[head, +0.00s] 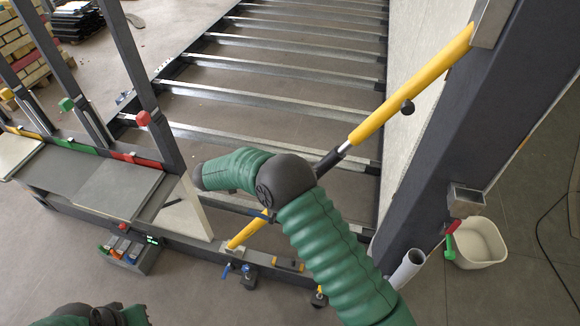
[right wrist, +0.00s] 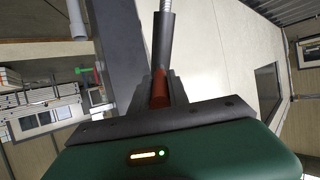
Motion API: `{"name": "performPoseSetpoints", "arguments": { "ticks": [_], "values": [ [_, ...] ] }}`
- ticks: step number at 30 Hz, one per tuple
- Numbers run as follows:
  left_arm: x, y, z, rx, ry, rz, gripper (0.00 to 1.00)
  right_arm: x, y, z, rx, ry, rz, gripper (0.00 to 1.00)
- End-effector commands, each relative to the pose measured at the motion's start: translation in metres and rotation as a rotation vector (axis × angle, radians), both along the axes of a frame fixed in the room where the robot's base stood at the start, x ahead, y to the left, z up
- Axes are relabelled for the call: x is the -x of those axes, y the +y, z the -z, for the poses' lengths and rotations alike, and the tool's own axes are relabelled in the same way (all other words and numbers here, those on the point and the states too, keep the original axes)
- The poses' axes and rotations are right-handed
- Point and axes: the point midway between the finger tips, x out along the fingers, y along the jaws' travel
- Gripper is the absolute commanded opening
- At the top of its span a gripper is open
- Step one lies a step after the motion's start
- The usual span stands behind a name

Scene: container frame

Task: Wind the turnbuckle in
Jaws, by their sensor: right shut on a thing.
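The turnbuckle is part of a yellow diagonal brace (head: 410,85) running from the dark post at upper right down to a low yellow foot (head: 245,232). Its dark sleeve (head: 328,163) and bright threaded rod (head: 344,148) show just above my right arm, which covers the middle. In the right wrist view the dark sleeve (right wrist: 163,45) stands upright with the threaded rod (right wrist: 166,6) above. My right gripper (right wrist: 159,90) is shut on the turnbuckle sleeve, with a reddish part between its fingers. In the head view this gripper is hidden by my arm. My left gripper is out of view.
A dark post (head: 450,130) rises at right, with a white bucket (head: 478,243) and a grey pipe (head: 408,268) near its foot. A rack with coloured handles (head: 110,180) stands at left. Steel cross members (head: 270,95) lie behind. A small tool box (head: 128,254) sits front left.

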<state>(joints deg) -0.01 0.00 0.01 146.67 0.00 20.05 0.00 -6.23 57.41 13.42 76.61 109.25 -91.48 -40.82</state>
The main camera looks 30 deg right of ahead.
Motion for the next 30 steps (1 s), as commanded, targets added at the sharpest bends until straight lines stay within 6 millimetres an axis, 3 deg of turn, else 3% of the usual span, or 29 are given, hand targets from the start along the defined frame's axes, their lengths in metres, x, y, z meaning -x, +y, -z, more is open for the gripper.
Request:
{"name": "performPoseSetpoints", "arguments": {
  "ticks": [18, 19, 23, 30],
  "values": [
    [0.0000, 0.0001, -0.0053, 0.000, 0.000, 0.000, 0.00, -0.0010, -0.0018, -0.0011, -0.012, 0.013, 0.039, 0.00],
    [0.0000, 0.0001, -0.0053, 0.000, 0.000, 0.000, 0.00, -0.0010, -0.0019, -0.0010, -0.012, 0.013, 0.039, 0.23],
    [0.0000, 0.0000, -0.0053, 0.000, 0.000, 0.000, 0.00, -0.0008, -0.0019, -0.0013, -0.012, 0.013, 0.039, 0.41],
    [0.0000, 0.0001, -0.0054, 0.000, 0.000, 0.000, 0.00, 0.0000, -0.0016, -0.0018, -0.013, 0.013, 0.039, 0.42]
  ]
}}
